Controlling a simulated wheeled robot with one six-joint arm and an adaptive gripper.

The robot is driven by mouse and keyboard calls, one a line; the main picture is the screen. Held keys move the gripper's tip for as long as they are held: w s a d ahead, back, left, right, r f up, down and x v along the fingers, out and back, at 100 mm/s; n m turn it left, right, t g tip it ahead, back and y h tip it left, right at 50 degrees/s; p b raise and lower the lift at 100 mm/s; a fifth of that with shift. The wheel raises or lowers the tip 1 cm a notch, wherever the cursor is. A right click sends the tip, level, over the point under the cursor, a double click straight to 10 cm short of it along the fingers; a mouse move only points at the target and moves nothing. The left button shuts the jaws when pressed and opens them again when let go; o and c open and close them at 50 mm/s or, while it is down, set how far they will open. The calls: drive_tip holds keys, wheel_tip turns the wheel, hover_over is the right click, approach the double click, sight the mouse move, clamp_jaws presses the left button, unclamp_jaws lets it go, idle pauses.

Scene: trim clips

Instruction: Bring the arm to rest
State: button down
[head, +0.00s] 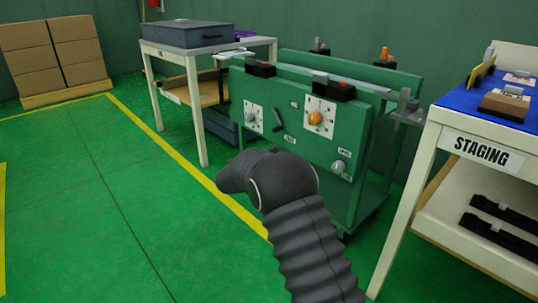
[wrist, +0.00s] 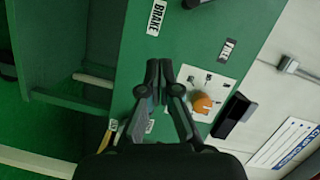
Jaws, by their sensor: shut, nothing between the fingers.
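My arm rises from the bottom of the head view, a dark grey ribbed sleeve with a rounded joint in front of the green cart (head: 290,130). My gripper is hidden in that view. In the wrist view my gripper (wrist: 159,68) is shut with its two dark fingertips together and nothing between them. It points toward the green panel of the cart (wrist: 140,60), beside a white dial plate with an orange knob (wrist: 202,103). I cannot tell exactly how far the fingertips are from the panel.
A white table with a grey case (head: 190,34) stands behind left. The STAGING table (head: 480,150) with a blue top stands close on the right. Cardboard boxes (head: 52,50) are stacked at the far left. The green floor (head: 80,200) on the left is clear.

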drive_tip(key=shift+s+a, duration=0.3)
drive_tip(key=shift+s, duration=0.25)
drive_tip(key=shift+f, duration=0.1)
drive_tip(key=s+a+f+n+g+y, duration=0.2)
drive_tip(key=a+f+n+y, duration=0.7)
drive_tip(key=a+f, duration=0.1)
drive_tip(key=s+r+n+g+y+p, duration=0.1)
drive_tip(key=s+r+n+g+y, duration=0.2)
drive_tip(key=s+n, duration=0.45)
drive_tip(key=s+d+r+n+g+h+p, duration=0.1)
drive_tip(key=s+d+r+n+g+p, duration=0.15)
drive_tip(key=s+d+r, duration=0.65)
drive_tip(key=s+d+r+n+g+p, duration=0.1)
drive_tip(key=s+d+g, duration=0.35)
drive_tip(key=s, duration=0.95)
drive_tip(key=s+d+r+n+g+h+p, duration=0.15)
drive_tip(key=s+d+r, duration=0.35)
drive_tip(key=s+d, duration=0.55)
drive_tip(key=s+d+r+m+t+p, duration=0.1)
drive_tip(key=s+d+r+t+p, duration=0.3)
drive_tip(key=s+r, duration=0.5)
drive_tip(key=shift+d+r+h, duration=0.35)
drive_tip(key=shift+d+r, duration=0.3)
drive_tip(key=shift+d, duration=0.25)
